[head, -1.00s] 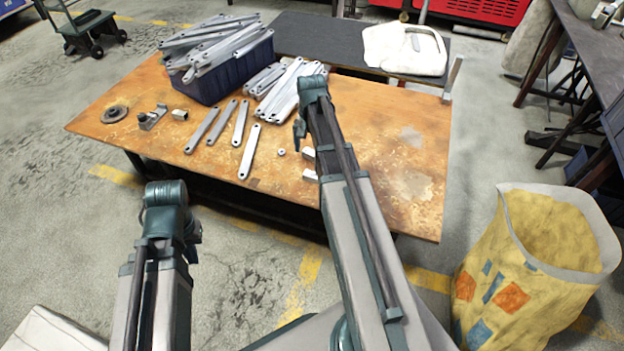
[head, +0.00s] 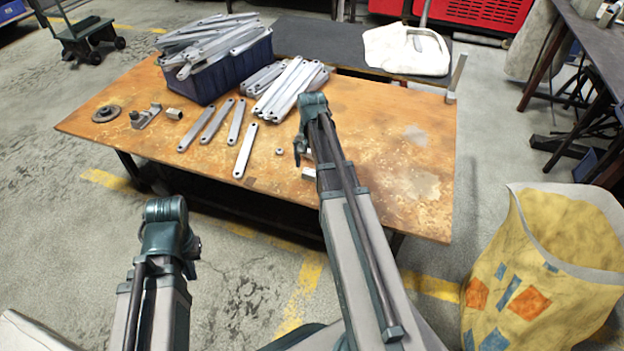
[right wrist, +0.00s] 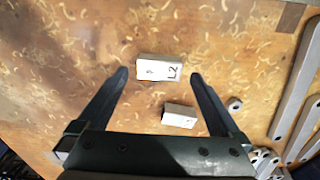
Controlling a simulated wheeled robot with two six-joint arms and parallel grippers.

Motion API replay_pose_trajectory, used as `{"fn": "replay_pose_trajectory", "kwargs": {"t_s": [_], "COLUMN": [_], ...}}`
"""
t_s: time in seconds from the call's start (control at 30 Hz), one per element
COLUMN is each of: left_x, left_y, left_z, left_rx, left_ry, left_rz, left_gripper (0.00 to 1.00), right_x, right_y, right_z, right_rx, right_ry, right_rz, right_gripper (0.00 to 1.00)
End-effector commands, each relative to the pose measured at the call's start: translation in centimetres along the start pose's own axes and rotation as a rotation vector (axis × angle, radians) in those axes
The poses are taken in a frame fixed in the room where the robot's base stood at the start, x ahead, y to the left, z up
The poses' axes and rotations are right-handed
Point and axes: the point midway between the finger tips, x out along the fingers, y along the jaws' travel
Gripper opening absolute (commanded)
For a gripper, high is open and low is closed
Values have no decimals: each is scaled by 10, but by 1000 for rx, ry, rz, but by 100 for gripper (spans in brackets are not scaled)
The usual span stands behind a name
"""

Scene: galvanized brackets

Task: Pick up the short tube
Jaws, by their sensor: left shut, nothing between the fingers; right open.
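The short tube appears to be the small grey cylinder (head: 175,114) lying at the left part of the worktable, right of a small bracket. My right gripper (right wrist: 160,76) is open and points down over the table, well to the right of the tube. In the right wrist view a pale block marked L2 (right wrist: 159,68) lies between its fingertips, with no visible contact. In the head view the right arm hides most of this gripper. My left gripper (head: 193,248) is shut and empty in front of the table's near edge, mostly hidden by its arm.
The orange worktable (head: 390,170) holds a bracket (head: 146,116), a round flange (head: 106,113), several flat bars (head: 245,150), a nut (head: 279,152) and a second pale block (right wrist: 179,116). A blue bin (head: 205,88) of bars stands behind. A yellow sack (head: 560,300) stands right.

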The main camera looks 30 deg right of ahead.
Motion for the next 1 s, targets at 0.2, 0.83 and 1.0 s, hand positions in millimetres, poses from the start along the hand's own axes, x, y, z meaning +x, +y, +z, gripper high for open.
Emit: {"fn": "replay_pose_trajectory", "kwargs": {"t_s": [0.2,0.83,1.0], "left_x": [32,34,34], "left_y": [4,4,4], "left_z": [-2,-2,-2], "left_rx": [5,7,7], "left_ry": [2,2,2], "left_rz": [3,4,4], "left_gripper": [0,0,0], "right_x": [33,34,34], "right_y": [1,1,1], "right_z": [-1,-1,-1], "right_rx": [0,0,0], "right_ry": [0,0,0], "right_rz": [0,0,0], "right_gripper": [100,44,17]}}
